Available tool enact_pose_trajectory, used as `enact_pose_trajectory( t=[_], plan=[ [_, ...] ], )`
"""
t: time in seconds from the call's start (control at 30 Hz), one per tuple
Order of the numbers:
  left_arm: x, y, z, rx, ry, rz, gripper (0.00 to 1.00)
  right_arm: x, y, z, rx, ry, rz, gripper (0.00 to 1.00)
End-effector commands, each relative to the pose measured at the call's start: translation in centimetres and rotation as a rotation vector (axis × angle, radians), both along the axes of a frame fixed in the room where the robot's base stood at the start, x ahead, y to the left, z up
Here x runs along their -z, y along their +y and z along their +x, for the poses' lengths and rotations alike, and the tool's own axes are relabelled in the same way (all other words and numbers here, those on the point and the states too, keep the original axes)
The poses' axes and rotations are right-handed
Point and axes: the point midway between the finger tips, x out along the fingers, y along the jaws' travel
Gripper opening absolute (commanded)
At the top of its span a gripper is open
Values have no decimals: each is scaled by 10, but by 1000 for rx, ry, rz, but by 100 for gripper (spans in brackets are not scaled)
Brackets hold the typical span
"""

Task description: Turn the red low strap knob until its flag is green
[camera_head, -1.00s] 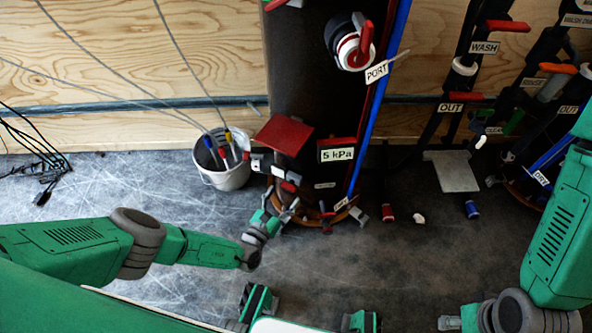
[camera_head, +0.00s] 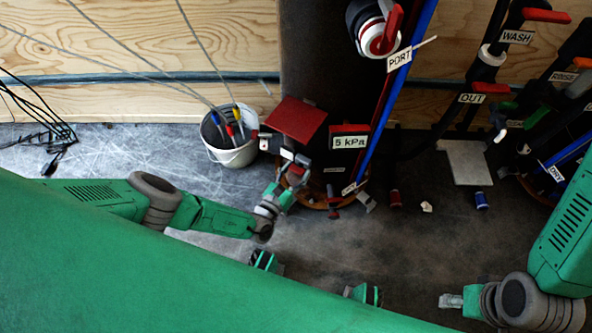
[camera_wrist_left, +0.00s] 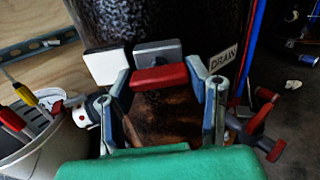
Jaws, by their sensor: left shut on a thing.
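A red bar-shaped knob (camera_wrist_left: 160,78) sits low on the dark tank, between the fingers of my left gripper (camera_wrist_left: 165,85) in the left wrist view. The fingers are shut on its two ends. In the head view my left gripper (camera_head: 287,187) is at the tank's lower left, where the knob is hard to make out. A flat red plate (camera_head: 295,120) stands out above it; I cannot tell whether this is the flag. No green flag shows at the knob. My right gripper (camera_head: 452,300) is at the lower right, away from the tank; its fingers are unclear.
A white bucket (camera_head: 232,155) with tools stands left of the tank (camera_head: 325,60). A "5 kPa" sign (camera_head: 349,141) and blue and red pipes are on the tank's right. A "DRAIN" label (camera_wrist_left: 223,57) is right of the knob. Small pieces lie on the floor to the right.

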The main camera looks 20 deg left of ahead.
Motion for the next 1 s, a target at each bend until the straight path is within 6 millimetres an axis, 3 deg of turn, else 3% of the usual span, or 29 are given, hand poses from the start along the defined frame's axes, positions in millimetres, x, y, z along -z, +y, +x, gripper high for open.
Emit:
enact_pose_trajectory(
  t=[0.7, 1.0],
  plan=[
    [3, 1, -2, -2, 106, -404, 16, 20, 0, 0, 0, 0, 0, 40],
    [3, 2, -3, -3, 125, -478, 15, 22, 0, 0, 0, 0, 0, 40]
  ],
)
